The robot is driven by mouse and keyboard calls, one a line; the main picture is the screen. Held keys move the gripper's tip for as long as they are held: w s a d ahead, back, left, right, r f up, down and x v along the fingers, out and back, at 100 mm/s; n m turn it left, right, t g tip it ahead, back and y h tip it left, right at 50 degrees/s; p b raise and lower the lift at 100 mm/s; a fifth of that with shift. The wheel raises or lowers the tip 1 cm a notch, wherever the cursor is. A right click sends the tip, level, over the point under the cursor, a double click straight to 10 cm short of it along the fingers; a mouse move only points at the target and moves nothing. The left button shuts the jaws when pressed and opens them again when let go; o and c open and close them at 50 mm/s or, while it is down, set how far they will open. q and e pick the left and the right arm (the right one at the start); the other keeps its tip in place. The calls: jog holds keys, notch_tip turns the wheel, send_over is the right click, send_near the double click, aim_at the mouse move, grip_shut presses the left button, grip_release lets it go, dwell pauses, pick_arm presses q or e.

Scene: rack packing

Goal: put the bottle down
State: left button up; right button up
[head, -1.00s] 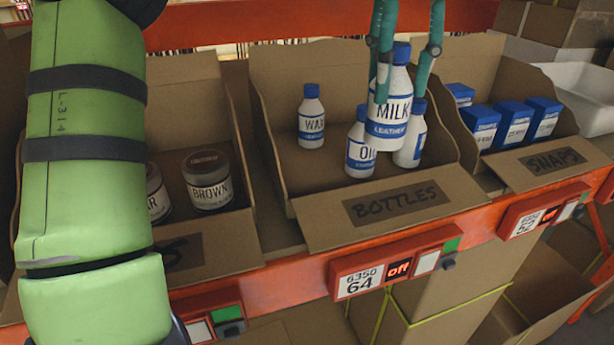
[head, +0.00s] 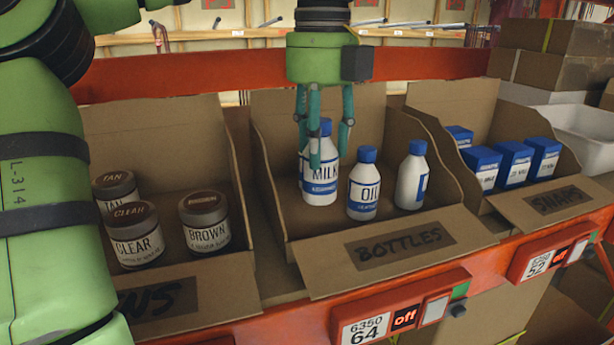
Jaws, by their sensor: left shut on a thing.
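The milk bottle (head: 320,187), white with a blue cap and blue band, is upright in the left part of the cardboard box marked BOTTLES (head: 318,262). My left gripper (head: 328,152) comes down from above and is shut on its upper part. I cannot tell whether its base touches the box floor. The oil bottle (head: 363,188) stands just to its right, and another white bottle (head: 411,178) stands farther right with its label turned away. The wax bottle is mostly or fully hidden behind the milk bottle. My right gripper is not in view.
A box of brown-lidded jars (head: 205,222) is on the left. A box marked SNAPS (head: 540,208) with several blue-and-white cartons (head: 514,163) is on the right. An orange shelf edge (head: 290,322) runs along the front. The box's right front floor is clear.

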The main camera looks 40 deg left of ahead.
aim_at(307, 174)
pick_arm(q)
jog(key=shift+s+a+f, duration=0.1)
jog(key=shift+a+f, duration=0.15)
jog(key=shift+a, duration=0.25)
jog(key=shift+s+a+f, duration=0.1)
jog(key=shift+a+f, duration=0.15)
jog(key=shift+a, duration=0.2)
jog(key=shift+a+f+p, duration=0.15)
jog(key=shift+f+p, duration=0.1)
jog(key=shift+p, duration=0.05)
notch_tip(307, 174, down, 3)
jog(key=shift+f+p, duration=0.1)
jog(key=shift+p, duration=0.55)
jog(key=shift+w+f, duration=0.1)
jog(key=shift+f, duration=0.2)
jog(key=shift+f, duration=0.15)
jog(key=o, duration=1.2)
